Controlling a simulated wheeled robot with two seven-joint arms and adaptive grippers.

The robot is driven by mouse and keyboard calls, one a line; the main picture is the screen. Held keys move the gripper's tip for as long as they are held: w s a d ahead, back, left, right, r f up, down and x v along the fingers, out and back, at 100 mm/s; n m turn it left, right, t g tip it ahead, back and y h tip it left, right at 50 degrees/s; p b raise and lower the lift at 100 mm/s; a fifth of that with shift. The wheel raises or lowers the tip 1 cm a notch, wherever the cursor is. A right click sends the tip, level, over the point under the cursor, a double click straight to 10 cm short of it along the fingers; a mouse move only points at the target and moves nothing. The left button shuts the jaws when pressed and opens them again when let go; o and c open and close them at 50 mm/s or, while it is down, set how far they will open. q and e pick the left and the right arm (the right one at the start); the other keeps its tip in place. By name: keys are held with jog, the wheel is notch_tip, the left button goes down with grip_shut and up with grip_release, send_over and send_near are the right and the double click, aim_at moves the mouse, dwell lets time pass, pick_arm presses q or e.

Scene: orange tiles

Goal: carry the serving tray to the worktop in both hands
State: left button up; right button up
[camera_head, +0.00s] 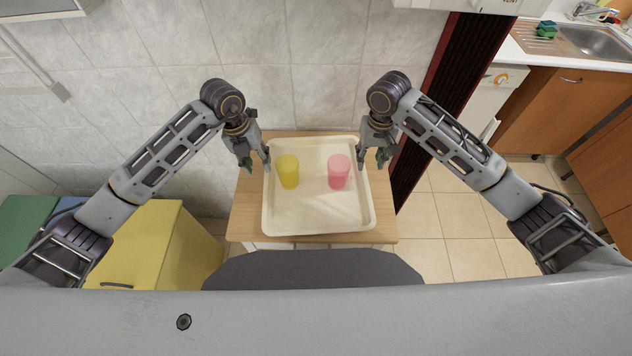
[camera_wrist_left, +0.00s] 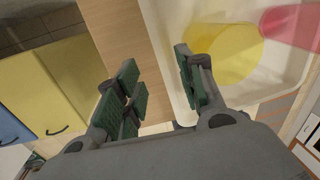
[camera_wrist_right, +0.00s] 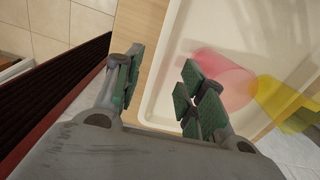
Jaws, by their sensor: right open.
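The cream serving tray (camera_head: 318,214) lies flat on a small wood-topped stand (camera_head: 247,218) in front of me. A yellow cup (camera_head: 288,171) and a pink cup (camera_head: 339,172) stand upright on it. My left gripper (camera_head: 257,161) is at the tray's left rim, its fingers apart; the left wrist view shows the tray's edge (camera_wrist_left: 157,42) between or just below them. My right gripper (camera_head: 372,157) is open at the right rim; the right wrist view shows the tray (camera_wrist_right: 168,80) beneath its fingers. Whether either gripper touches the rim is unclear.
A tiled wall is close behind the stand. A yellow cabinet (camera_head: 150,240) stands at the left. A worktop with a sink (camera_head: 590,40) is at the far right, above wooden cupboards (camera_head: 560,110). A dark red-edged panel (camera_head: 440,95) stands right of the stand; tiled floor is clear beyond.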

aim_at(266, 178)
pick_arm(q)
jog(key=shift+d+f, duration=0.2)
jog(key=shift+f, duration=1.25)
jog(key=shift+d+f, duration=0.2)
jog(key=shift+f, duration=1.2)
jog(key=shift+d+f, duration=0.2)
jog(key=shift+f, duration=1.25)
pick_arm(e)
jog(key=shift+f, duration=4.3)
pick_arm(q)
grip_shut()
pick_arm(e)
grip_shut()
